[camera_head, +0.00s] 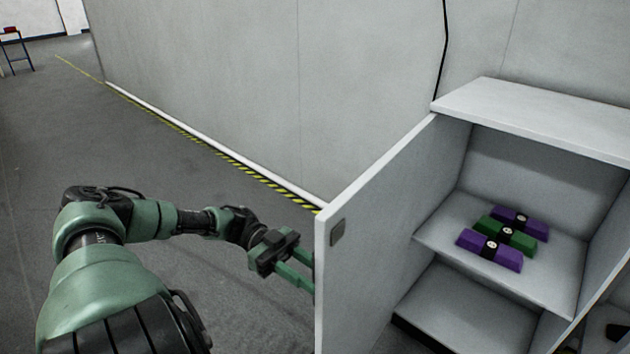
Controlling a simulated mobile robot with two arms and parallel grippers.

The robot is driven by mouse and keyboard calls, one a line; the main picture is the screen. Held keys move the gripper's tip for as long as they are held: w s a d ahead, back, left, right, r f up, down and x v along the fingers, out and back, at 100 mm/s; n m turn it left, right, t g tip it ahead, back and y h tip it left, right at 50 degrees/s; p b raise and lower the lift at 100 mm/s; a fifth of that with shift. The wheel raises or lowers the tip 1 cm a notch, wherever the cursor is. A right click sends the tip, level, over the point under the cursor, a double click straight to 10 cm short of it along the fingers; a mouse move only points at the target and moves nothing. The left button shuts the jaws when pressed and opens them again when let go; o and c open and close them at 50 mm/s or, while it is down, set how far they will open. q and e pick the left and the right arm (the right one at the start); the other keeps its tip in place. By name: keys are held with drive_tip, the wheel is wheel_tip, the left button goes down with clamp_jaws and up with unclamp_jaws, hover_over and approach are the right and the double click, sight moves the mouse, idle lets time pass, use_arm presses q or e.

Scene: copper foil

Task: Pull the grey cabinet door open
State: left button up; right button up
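The grey cabinet door (375,200) stands swung wide open on the left side of the cabinet (540,115), and the inside is exposed. A small square grey plate (337,232) sits near the door's free edge on its inner face. My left gripper (304,272) is at the outer side of the door, close to its free edge. Its two green fingers are apart with a gap between them, and I see nothing held. The fingertips end at or behind the door edge, so I cannot tell whether they touch it. My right gripper is not in view.
Several purple and green blocks with black bands (507,233) lie on the cabinet's middle shelf (555,285). A grey wall (270,90) with a yellow-black floor stripe (220,152) runs behind the door. The grey floor (60,150) at left is clear.

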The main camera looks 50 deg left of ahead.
use_arm(q)
drive_tip(key=s+a, duration=0.1)
drive_tip(key=a, duration=0.6)
drive_tip(key=shift+b, duration=0.3)
drive_tip(key=shift+s, duration=0.1)
